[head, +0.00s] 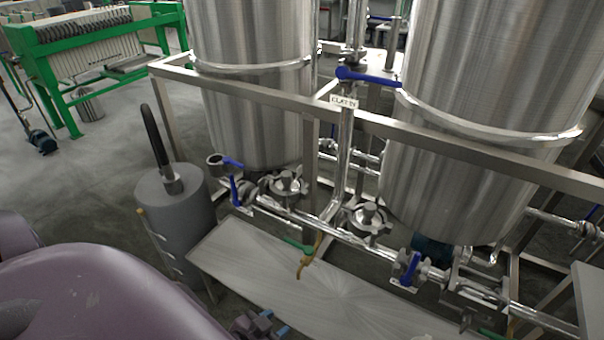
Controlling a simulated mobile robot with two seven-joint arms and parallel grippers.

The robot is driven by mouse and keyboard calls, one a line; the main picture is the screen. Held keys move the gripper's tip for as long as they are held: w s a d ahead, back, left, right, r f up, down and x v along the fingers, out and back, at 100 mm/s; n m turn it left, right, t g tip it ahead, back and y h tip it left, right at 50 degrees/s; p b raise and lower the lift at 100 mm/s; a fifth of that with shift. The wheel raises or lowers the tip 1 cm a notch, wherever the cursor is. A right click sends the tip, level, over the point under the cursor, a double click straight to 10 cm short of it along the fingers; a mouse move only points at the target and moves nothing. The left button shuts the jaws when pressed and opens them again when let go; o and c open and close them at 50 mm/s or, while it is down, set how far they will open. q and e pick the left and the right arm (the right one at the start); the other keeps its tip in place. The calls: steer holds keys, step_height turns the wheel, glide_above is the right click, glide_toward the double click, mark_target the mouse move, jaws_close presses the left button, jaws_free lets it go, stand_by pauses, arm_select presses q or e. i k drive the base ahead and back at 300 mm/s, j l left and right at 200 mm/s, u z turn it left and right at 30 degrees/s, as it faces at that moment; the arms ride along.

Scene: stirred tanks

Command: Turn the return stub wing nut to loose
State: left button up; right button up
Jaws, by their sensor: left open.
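I cannot single out the return stub wing nut. Steel clamp-like fittings show on the low pipework, one under the left tank (287,184) and one at the foot of the middle pipe (368,217). Which of them, if any, is on the return stub I cannot tell, and any wing is too small to read. A short open pipe end (214,160) with a blue handle stands left of them. My left gripper (262,325) is at the bottom edge, partly cut off, open and apart from the pipework. My right gripper is out of view.
A steel frame rail (260,95) crosses in front of both tanks.

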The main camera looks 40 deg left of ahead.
mark_target(340, 216)
steer(key=u, duration=0.9)
